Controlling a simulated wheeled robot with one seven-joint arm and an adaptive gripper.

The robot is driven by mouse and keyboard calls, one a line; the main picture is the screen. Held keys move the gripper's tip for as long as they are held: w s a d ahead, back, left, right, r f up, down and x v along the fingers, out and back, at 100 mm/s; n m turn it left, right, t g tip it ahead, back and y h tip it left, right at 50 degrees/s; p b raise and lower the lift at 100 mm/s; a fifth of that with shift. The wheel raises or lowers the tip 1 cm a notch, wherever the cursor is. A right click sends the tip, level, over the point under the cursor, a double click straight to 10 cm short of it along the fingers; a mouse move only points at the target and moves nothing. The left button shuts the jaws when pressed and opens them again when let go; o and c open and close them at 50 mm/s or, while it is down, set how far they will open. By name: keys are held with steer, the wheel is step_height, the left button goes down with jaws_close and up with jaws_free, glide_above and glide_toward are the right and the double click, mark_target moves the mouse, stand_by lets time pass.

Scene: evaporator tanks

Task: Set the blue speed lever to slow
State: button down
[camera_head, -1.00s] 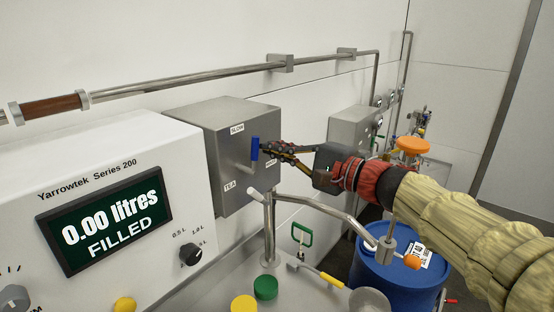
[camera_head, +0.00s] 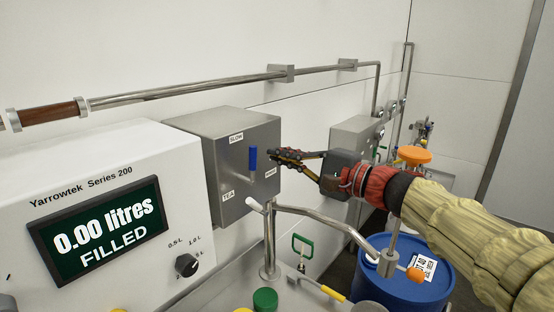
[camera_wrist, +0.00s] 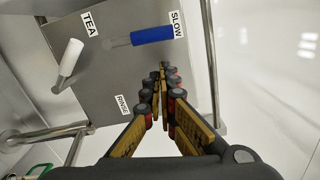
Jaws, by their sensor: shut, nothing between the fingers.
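The blue speed lever (camera_head: 253,158) sticks out from the front of a grey metal box (camera_head: 225,165). Its handle stands upright in the head view, just right of and below the SLOW label (camera_head: 236,138). In the wrist view the lever (camera_wrist: 152,35) has its blue end close to the SLOW label (camera_wrist: 176,24), away from the RINSE label (camera_wrist: 122,104). My gripper (camera_head: 273,158) is shut and empty, a short way right of the lever. In the wrist view its fingertips (camera_wrist: 163,70) are together and apart from the blue handle.
A TEA label (camera_head: 228,194) is low on the box. A white-tipped handle (camera_head: 255,205) and bent steel pipe sit just below. The Yarrowtek panel (camera_head: 110,215) is at left. A blue drum (camera_head: 410,270) stands below my arm. A steel pipe runs along the wall above.

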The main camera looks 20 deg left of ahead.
steer(key=w+p+v, duration=0.1)
steer(key=p+v, duration=0.1)
steer(key=v, duration=0.8)
steer(key=shift+d, duration=0.4)
steer(key=shift+w, duration=0.1)
